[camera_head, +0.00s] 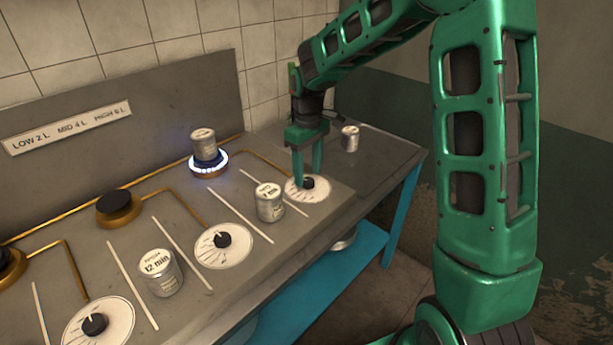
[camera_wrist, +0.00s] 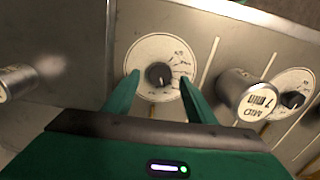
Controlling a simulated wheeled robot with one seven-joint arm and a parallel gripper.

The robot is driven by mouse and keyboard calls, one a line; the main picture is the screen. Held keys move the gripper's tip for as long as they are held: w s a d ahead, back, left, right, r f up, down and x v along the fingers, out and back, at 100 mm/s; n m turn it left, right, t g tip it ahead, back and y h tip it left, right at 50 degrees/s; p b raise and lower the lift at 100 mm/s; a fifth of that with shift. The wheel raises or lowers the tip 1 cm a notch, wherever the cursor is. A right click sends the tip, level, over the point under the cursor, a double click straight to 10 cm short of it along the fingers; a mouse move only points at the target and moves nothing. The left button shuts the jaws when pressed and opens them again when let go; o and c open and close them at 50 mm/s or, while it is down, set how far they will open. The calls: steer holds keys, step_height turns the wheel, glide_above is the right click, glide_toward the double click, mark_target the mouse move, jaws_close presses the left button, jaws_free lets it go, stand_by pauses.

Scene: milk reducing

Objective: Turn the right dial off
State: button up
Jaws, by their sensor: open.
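The right dial (camera_head: 307,184) is a black knob on a round white scale plate (camera_head: 318,194) at the right end of the counter. In the wrist view the knob (camera_wrist: 158,74) sits between my two fingertips, with the scale plate (camera_wrist: 150,50) around it. My gripper (camera_head: 306,182) points down over the dial, open, with one finger on each side of the knob. In the wrist view the gripper (camera_wrist: 160,83) shows gaps between both fingers and the knob. The head view partly hides the knob behind a finger.
A labelled can (camera_head: 270,203) stands close left of the dial. The middle dial (camera_head: 222,240) and left dial (camera_head: 95,324) lie further left. A can (camera_head: 203,140) sits on a glowing burner (camera_head: 208,164) behind. Another can (camera_head: 350,138) stands behind right.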

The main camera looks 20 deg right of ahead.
mark_target(307, 180)
steer(key=shift+f, duration=1)
steer(key=c, duration=1)
steer(key=shift+m, duration=2.6)
steer(key=shift+c, duration=0.2)
steer(key=o, duration=1)
steer(key=shift+o, duration=0.2)
step_height(307, 180, up, 11)
